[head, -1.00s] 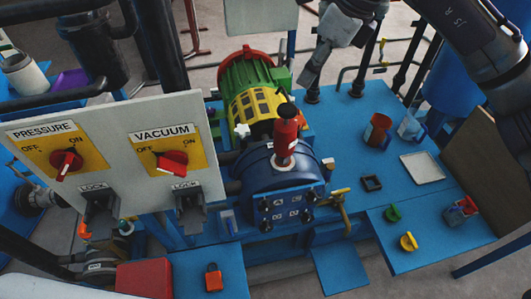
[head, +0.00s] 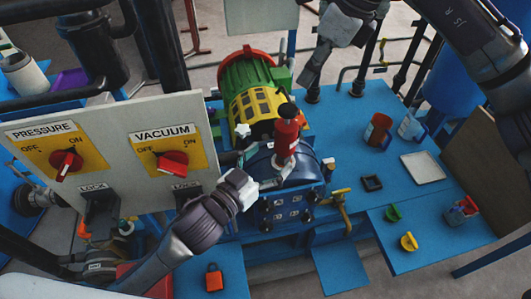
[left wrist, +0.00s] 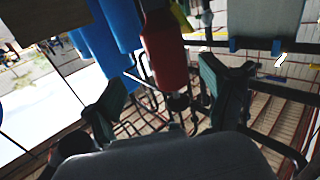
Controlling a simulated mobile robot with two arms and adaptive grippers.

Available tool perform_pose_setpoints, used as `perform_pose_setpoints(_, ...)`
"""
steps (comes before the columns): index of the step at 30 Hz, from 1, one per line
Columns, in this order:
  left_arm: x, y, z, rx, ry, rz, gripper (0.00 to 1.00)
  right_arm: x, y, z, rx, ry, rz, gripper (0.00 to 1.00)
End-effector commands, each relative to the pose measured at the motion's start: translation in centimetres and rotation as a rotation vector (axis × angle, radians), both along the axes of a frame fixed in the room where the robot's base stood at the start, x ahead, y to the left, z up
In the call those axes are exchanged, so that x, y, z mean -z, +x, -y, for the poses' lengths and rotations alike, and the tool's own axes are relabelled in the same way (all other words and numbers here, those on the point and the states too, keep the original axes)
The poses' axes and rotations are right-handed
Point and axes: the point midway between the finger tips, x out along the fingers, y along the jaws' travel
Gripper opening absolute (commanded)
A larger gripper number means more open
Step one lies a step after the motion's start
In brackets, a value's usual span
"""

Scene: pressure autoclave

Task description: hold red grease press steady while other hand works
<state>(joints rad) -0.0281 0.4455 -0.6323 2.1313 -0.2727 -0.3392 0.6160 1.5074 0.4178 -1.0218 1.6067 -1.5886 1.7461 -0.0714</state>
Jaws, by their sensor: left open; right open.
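The red grease press (head: 286,135) stands upright on top of the dark blue machine housing (head: 256,178). My left gripper (head: 268,172) is at the lower part of the press, coming from the left. In the left wrist view, the red press (left wrist: 166,52) shows between and beyond the two spread fingers of this gripper (left wrist: 165,95). The gripper is open, and I see no finger closed on the press. My right gripper (head: 314,65) hangs at the top, above the back of the blue table, open and away from the press.
A white panel (head: 118,150) with PRESSURE and VACUUM knobs stands at left, close to my left arm. Brown and white mugs (head: 378,130), a white tray (head: 422,168) and green and yellow pieces (head: 409,242) are at right. A red padlock (head: 213,278) lies in front.

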Motion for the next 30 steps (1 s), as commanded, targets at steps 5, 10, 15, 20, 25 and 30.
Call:
perform_pose_setpoints(5,-1.1,1.2,-0.4,-0.007,-0.006,0.037,0.85,0.0,0.0,0.0,0.0,0.0,0.0,0.42)
perform_pose_setpoints(10,-1.2,3.2,1.0,-0.006,-0.006,0.04,0.85,0.0,0.0,0.0,0.0,0.0,0.0,0.42)
perform_pose_setpoints(15,-1.1,5.3,2.3,-0.007,-0.005,0.037,0.85,0.0,0.0,0.0,0.0,0.0,0.0,0.42)
perform_pose_setpoints(20,-1.0,6.5,3.2,-0.006,-0.005,0.036,0.85,0.0,0.0,0.0,0.0,0.0,0.0,0.42)
perform_pose_setpoints(25,-1.0,6.9,3.4,-0.006,-0.004,0.034,0.85,0.0,0.0,0.0,0.0,0.0,0.0,0.42)
perform_pose_setpoints(30,-1.0,6.9,3.4,-0.006,-0.004,0.034,0.85,0.0,0.0,0.0,0.0,0.0,0.0,0.42)
